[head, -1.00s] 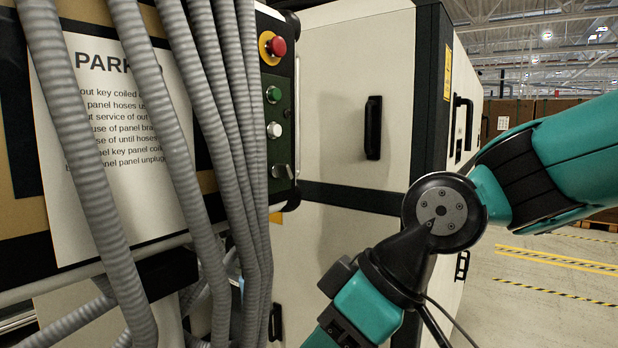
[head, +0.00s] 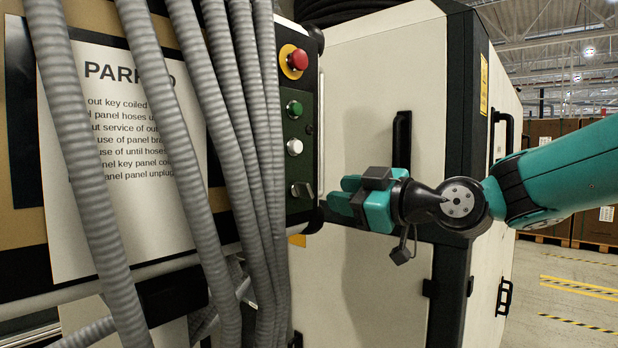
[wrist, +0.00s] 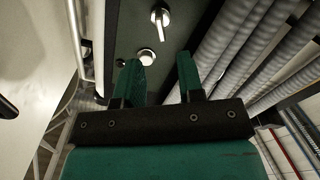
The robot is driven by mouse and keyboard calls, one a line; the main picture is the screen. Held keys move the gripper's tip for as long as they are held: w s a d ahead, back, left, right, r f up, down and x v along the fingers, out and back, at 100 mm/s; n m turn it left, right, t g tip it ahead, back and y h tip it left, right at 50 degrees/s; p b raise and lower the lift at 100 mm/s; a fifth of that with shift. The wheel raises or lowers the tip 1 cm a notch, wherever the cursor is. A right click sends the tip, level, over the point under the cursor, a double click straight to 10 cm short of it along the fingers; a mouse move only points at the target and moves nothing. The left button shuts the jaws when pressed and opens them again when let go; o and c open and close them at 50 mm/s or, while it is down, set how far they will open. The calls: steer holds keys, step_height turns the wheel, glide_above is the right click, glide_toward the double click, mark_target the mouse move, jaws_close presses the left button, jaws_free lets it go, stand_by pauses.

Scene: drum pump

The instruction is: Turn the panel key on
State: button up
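The panel key (head: 301,190) is a small silver switch low on the dark green control panel (head: 296,220). It also shows at the top of the wrist view (wrist: 160,18), its bar slanting down the picture. My gripper (head: 342,193) is just right of the panel at about key height, apart from it in the head view. In the wrist view my gripper (wrist: 157,62) has two green fingers spread apart with nothing between them. The key lies beyond the fingertips.
Above the key are a white button (head: 294,147), a green button (head: 294,109) and a red stop button (head: 298,59). Grey hoses (head: 235,130) hang close left of the panel. A pale cabinet (head: 365,70) with a black handle (head: 401,140) stands right behind my gripper.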

mark_target(311, 189)
steer(key=p+x, duration=0.3)
steer(key=x, duration=0.6)
steer(key=shift+s, duration=0.1)
jaws_close()
